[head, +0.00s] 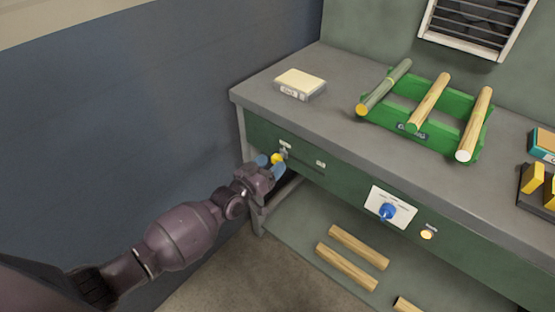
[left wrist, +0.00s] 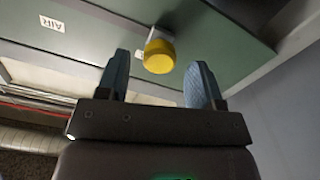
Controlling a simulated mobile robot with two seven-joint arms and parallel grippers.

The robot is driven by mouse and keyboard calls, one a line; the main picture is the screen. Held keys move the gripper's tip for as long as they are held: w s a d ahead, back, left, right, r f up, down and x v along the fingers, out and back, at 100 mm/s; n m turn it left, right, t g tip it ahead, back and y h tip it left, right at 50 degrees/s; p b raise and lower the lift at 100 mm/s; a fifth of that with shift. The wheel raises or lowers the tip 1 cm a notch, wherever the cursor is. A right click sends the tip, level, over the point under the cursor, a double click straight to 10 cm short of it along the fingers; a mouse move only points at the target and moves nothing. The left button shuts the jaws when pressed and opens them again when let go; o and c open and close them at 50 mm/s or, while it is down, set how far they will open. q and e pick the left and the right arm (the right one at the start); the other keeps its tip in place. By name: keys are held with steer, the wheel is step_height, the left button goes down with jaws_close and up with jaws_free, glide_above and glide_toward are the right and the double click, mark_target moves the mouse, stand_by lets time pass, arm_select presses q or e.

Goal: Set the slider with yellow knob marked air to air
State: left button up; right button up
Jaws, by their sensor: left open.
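The slider's yellow knob (head: 277,158) is on the green front panel of the bench, near its left end. In the left wrist view the yellow knob (left wrist: 159,56) sits on a pale stem at the panel, with an AIR label (left wrist: 52,24) to its left. My left gripper (head: 271,165) is open at the panel. In the left wrist view its two blue fingertips (left wrist: 160,78) stand on either side of the knob, with gaps visible on both sides. A small label (head: 320,163) is on the panel to the right of the knob. My right gripper is not in view.
A green rack (head: 413,131) with wooden rods and a pale block (head: 300,83) stand on top. Wood pieces (head: 358,248) lie on the lower shelf.

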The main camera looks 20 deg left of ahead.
mark_target(274, 162)
arm_select(q)
steer(key=shift+x, duration=1.5)
steer(key=shift+c, duration=0.3)
steer(key=shift+d, duration=0.1)
jaws_close()
